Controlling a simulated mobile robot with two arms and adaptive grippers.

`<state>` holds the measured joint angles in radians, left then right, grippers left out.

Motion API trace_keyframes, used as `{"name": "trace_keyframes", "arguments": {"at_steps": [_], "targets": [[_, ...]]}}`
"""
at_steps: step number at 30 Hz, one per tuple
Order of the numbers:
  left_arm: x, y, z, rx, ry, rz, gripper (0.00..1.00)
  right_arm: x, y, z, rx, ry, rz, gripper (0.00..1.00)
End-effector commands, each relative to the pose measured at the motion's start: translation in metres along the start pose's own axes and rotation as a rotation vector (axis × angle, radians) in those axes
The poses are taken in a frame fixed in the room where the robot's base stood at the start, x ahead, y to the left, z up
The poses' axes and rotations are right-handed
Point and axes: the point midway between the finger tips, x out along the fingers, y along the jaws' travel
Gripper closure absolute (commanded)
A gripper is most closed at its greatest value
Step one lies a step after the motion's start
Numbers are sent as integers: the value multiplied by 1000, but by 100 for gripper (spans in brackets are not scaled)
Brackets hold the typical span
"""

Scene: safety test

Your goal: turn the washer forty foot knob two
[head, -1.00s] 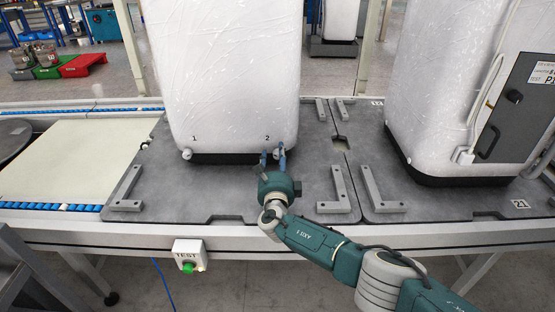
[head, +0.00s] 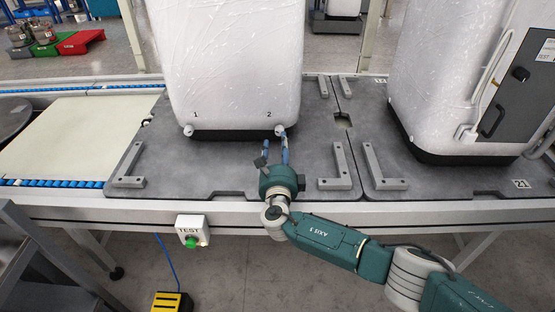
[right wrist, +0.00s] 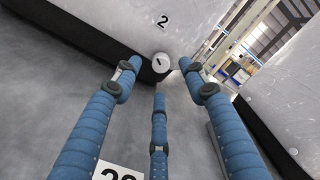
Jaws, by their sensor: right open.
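The wrapped white washer (head: 230,60) stands upright on a grey pallet plate, with the printed numbers 1 and 2 near its lower front edge. Foot knob two (head: 280,131) is a small white knob under the 2, at the lower right corner. It also shows in the right wrist view (right wrist: 161,62) as a round white face with a dark mark. Foot knob one (head: 188,130) is at the lower left corner. My right gripper (head: 276,138) is open and empty, its blue fingers just in front of knob two and apart from it. My left gripper is out of view.
A second wrapped unit (head: 425,60) with a dark panel stands to the right. Grey corner brackets (head: 338,170) rise from the plate near my right gripper. A TEST box with a green button (head: 191,238) hangs at the table front.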

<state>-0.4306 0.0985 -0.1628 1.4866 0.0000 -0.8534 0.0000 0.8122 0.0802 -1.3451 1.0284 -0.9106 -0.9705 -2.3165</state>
Motion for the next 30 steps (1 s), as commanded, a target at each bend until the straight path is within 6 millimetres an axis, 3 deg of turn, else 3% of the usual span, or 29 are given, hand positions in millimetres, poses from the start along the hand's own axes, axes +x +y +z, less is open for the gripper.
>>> {"name": "trace_keyframes", "arguments": {"at_steps": [6,12,30], "targets": [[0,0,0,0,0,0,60,-37,1,1,3,-2,2,57],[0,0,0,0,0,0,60,-56,0,2,1,-2,1,57],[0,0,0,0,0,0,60,-60,0,2,1,-2,0,57]]}}
